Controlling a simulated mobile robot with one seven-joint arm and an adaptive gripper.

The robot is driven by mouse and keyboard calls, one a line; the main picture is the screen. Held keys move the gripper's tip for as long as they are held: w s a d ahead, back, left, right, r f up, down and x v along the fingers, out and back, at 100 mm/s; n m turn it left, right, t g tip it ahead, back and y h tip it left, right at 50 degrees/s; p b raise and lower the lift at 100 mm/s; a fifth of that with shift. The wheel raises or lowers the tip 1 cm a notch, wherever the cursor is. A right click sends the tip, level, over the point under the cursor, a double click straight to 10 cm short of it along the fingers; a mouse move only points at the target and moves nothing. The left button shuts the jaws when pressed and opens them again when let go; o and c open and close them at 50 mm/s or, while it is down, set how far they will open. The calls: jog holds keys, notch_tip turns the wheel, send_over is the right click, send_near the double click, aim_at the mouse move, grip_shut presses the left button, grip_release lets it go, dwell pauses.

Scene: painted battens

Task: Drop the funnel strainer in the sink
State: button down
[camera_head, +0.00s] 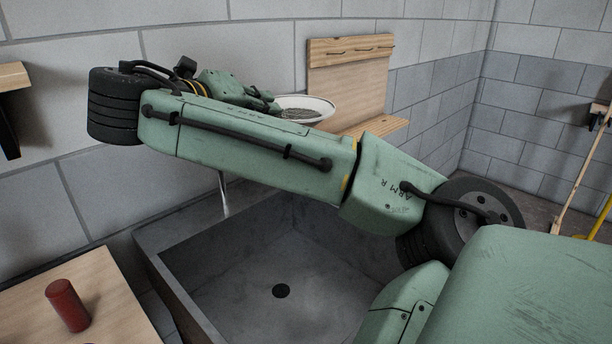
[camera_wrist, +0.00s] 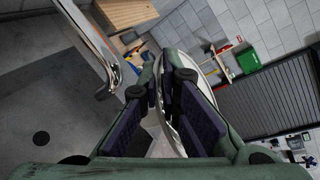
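The funnel strainer (camera_head: 305,107) shows in the head view as a white-rimmed round dish with a grey inside, up beyond my forearm. My gripper (camera_head: 268,99) is at its left edge, partly hidden by the arm. In the wrist view, the purple-padded fingers of my gripper (camera_wrist: 168,72) close on the rim of the strainer (camera_wrist: 207,72), and the fingers cover part of it. The grey stone sink (camera_head: 235,280) with its round dark drain lies lower, below my arm. The sink also shows at the left of the wrist view (camera_wrist: 45,100). The strainer is held above the sink's level, toward the wall.
A chrome tap (camera_head: 223,195) rises behind the sink; it shows close in the wrist view (camera_wrist: 92,42). A wooden shelf with a backboard (camera_head: 348,85) is on the wall. A red cylinder (camera_head: 67,305) stands on a wooden top (camera_head: 105,290) at left. The sink basin looks empty.

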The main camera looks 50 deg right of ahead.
jog(key=shift+f, duration=0.85)
jog(key=c, duration=1.7)
grip_release()
jog(key=shift+r, duration=0.1)
